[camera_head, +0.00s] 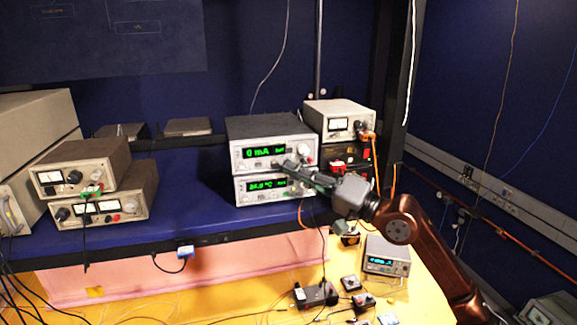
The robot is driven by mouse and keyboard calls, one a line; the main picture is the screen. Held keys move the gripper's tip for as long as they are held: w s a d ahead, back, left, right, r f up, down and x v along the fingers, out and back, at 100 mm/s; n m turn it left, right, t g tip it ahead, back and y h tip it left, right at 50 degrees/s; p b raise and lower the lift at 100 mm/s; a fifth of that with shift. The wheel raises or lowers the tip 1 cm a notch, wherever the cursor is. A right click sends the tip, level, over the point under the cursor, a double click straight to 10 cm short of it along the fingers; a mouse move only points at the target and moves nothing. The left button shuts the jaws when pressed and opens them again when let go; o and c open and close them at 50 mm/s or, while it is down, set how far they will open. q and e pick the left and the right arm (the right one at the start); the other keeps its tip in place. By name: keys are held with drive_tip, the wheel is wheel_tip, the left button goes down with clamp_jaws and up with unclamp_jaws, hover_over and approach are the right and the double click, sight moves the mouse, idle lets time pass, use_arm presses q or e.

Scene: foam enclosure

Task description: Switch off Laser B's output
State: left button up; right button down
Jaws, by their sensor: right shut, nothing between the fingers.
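Two stacked grey instruments with green displays stand on the blue shelf. The upper unit (262,125) reads 0 mA, with small text beside it that I cannot read for certain. The lower unit (248,196) shows a temperature in °C. I cannot read any label that says Laser B. My right gripper (282,163) is shut and empty. My left gripper is out of view.
A smaller metered supply (340,120) stands right of the stack, above a dark unit with red parts (347,160). Two metered supplies (80,170) are stacked at left. Below, the yellow table holds a small display box (387,257), black devices (316,294) and loose cables.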

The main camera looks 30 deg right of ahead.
drive_tip(key=shift+w+d, duration=0.1)
drive_tip(key=shift+w, duration=0.2)
idle(0.7)
drive_tip(key=shift+b, duration=0.35)
drive_tip(key=shift+s+f+b, duration=0.15)
drive_tip(key=shift+s+b, duration=0.35)
drive_tip(key=shift+b, duration=0.15)
drive_tip(key=shift+s+a, duration=0.2)
drive_tip(key=s+b, duration=0.2)
drive_tip(key=s+a+b, duration=0.1)
drive_tip(key=s+b, duration=0.1)
drive_tip(key=s, duration=0.1)
idle(0.8)
